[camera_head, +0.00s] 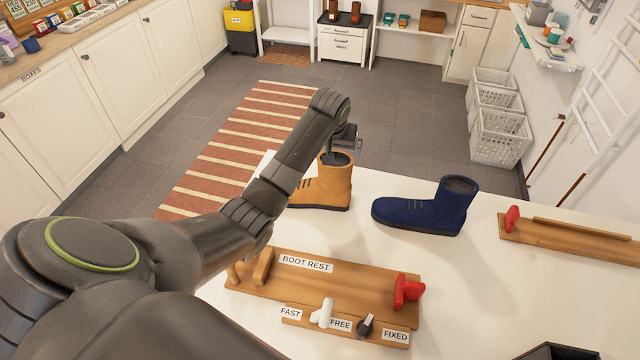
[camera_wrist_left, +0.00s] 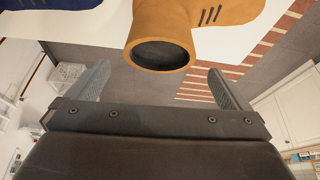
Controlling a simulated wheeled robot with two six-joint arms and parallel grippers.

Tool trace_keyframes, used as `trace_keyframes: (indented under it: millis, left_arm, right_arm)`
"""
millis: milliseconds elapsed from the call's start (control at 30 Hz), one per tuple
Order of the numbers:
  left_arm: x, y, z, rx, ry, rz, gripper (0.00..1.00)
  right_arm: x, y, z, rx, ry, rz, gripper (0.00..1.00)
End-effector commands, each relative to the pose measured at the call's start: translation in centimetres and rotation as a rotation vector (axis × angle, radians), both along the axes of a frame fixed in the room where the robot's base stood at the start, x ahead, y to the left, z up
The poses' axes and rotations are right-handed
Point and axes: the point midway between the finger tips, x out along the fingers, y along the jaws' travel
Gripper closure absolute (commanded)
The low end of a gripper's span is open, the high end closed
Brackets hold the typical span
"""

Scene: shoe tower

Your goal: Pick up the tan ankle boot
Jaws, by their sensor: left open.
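The tan ankle boot (camera_head: 328,187) stands upright on the white table near its far edge, toe to the left, partly behind my left arm. My left gripper (camera_head: 345,152) is at the top of the boot's shaft. In the left wrist view the boot (camera_wrist_left: 165,35) shows its dark round opening just beyond the two fingers. My left gripper (camera_wrist_left: 155,85) is open there, with nothing seen between its fingers. Whether a finger touches the boot cannot be told. My right gripper is not in view.
A navy boot (camera_head: 425,208) stands close to the right of the tan one. The wooden boot rest (camera_head: 335,287) with red clamp and knobs lies nearer me. Another wooden fixture (camera_head: 570,240) is at the right. White table (camera_head: 470,290) is bare between them.

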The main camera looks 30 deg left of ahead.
Motion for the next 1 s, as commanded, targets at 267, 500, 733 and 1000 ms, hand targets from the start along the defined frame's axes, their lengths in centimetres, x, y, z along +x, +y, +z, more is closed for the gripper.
trace_keyframes:
  millis: [267, 500, 733, 1000]
  left_arm:
    - [1.0, 0.3, -2.5, 0.0, 0.0, -0.001, 0.0]
    - [1.4, 0.5, -3.4, 0.0, 0.003, -0.001, 0.0]
    - [2.5, 1.0, -5.4, -0.001, 0.002, 0.0, 0.0]
    - [3.1, 1.2, -7.3, 0.001, 0.0, -0.002, 0.0]
  right_arm:
    - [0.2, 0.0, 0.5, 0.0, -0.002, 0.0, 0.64]
    - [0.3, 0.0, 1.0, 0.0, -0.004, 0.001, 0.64]
    - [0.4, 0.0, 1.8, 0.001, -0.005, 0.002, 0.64]
    - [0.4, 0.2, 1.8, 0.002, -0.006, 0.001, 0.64]
